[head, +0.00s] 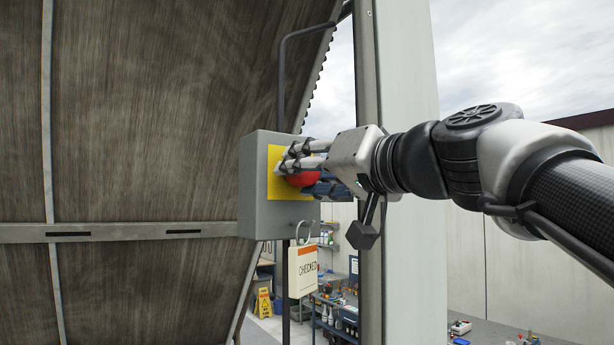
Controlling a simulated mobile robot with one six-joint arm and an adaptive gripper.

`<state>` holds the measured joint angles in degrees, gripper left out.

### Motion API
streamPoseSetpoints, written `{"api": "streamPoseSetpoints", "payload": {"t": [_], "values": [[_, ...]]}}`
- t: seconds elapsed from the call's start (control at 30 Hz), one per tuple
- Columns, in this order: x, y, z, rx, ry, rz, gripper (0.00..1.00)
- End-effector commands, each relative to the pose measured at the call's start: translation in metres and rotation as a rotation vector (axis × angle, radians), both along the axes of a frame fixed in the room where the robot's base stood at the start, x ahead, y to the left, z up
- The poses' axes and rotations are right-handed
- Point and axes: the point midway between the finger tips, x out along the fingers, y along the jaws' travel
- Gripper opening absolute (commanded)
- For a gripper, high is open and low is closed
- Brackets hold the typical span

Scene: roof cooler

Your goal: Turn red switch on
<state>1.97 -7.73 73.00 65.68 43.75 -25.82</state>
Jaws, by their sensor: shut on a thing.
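The red switch (297,180) is a round red knob on a yellow plate (276,158). The plate is on the front of a grey box (251,200) near the middle of the head view. My gripper (300,172) reaches in from the right and is shut on the red switch, with fingers above and below it. The fingers hide much of the knob, so I cannot tell which way it is turned.
A "CHECKED" tag (303,270) hangs from a padlock under the box. A grey post (405,200) stands close behind my gripper. A curved panel (140,120) fills the left. Shelves and a yellow floor sign (263,303) are farther back.

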Motion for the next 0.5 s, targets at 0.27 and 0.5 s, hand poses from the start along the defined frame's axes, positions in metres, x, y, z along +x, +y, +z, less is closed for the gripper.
{"api": "streamPoseSetpoints", "payload": {"t": [0.27, 0.5], "values": [[-0.0010, 0.0004, 0.0010, 0.218, 0.144, 0.000, 0.15], [-0.0008, 0.0004, 0.0010, 0.402, 0.269, 0.000, 0.15]]}}
